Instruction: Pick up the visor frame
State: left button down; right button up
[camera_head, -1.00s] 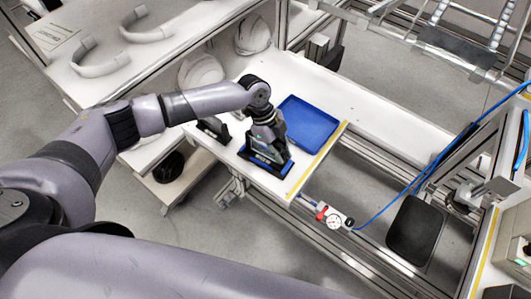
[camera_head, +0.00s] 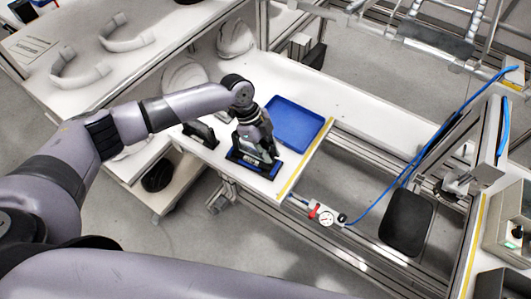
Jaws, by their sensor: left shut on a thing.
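My left gripper (camera_head: 258,151) points down at the front part of the white bench and is shut on a dark piece, which I take to be the visor frame (camera_head: 242,156). This piece stands in or on a blue-edged base (camera_head: 247,172) beside the blue tray. The gripper hides much of it, and I cannot tell if it is clear of the base. A similar dark piece (camera_head: 200,134) stands to the left on the bench. My right gripper is not in view.
An empty blue tray (camera_head: 296,122) lies behind and right of the gripper. White helmet shells (camera_head: 235,38) stand on the left shelf, and white curved bands (camera_head: 78,72) lie farther left. A pressure gauge (camera_head: 326,218) sits on the rail in front of the bench.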

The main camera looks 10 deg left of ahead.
pick_arm(q)
notch_tip(320, 180, up, 19)
jog(key=b, duration=0.4)
jog(key=s+a+f+n+t+y, duration=0.1)
jog(key=a+n+t, duration=0.1)
jog(key=n, duration=0.5)
jog(key=s+a+n+t+y, duration=0.2)
jog(key=a+n, duration=0.2)
jog(key=n, duration=0.3)
jog(key=s+a+f+n+t+y+b, duration=0.1)
jog(key=a+n, duration=0.2)
jog(key=n, duration=0.4)
jog(key=shift+s+f+t, duration=0.25)
jog(key=shift+f+t, duration=0.05)
jog(key=shift+t, duration=0.1)
